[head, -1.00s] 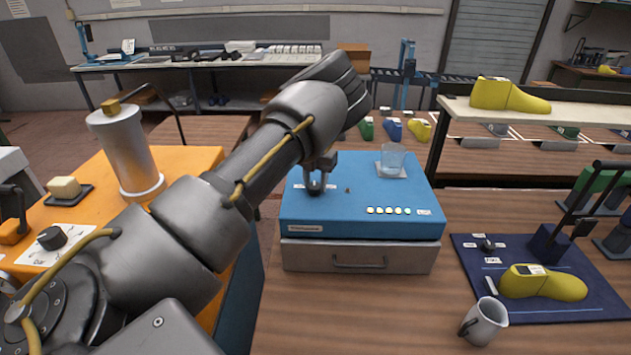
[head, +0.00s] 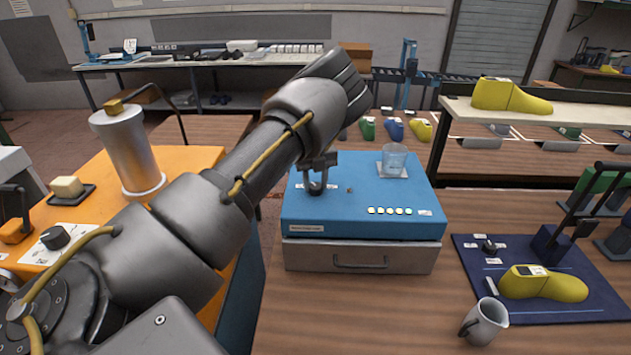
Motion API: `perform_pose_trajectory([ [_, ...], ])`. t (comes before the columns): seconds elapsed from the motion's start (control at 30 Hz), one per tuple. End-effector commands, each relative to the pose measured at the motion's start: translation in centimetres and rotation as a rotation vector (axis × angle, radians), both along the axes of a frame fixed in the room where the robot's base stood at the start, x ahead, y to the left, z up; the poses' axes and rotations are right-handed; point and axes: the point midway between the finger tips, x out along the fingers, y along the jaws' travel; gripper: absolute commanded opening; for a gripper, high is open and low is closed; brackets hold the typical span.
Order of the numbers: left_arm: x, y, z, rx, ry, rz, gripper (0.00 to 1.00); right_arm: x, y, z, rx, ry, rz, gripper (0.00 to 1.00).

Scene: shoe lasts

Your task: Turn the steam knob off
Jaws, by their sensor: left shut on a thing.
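A blue steam box (head: 364,216) stands on the wooden table with a small dark knob (head: 316,191) on the left of its top. Labels beside the knob are too small to read. My left gripper (head: 317,182) reaches down from above and is shut on this knob. The fingers and my wrist partly hide the knob, so its pointer cannot be made out. Several small lights glow along the front of the box top. My right gripper is not in view.
A glass (head: 394,160) stands at the back right of the box top. A metal jug (head: 484,321) and a blue mat (head: 473,267) with a yellow last (head: 543,286) lie to the right. Another dark knob (head: 55,238) sits on the orange unit (head: 195,160) at left.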

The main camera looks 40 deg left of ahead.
Motion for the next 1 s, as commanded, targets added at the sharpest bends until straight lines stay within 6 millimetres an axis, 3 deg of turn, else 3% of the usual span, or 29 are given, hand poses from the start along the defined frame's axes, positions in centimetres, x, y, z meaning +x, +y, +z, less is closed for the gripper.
perform_pose_trajectory([
  [0.53, 0.12, 0.20, 0.21, 0.004, -0.005, 0.026, 0.14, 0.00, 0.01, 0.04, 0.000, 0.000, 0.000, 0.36],
  [0.57, 0.12, 0.20, 0.21, 0.004, -0.005, 0.026, 0.38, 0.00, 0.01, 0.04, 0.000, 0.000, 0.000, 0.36],
  [0.7, 0.08, 0.16, 0.16, 0.004, -0.004, 0.025, 0.56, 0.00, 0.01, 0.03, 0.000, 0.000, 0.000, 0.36],
  [1.0, 0.04, 0.09, 0.12, 0.001, -0.002, 0.024, 0.58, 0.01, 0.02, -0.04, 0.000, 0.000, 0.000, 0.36],
])
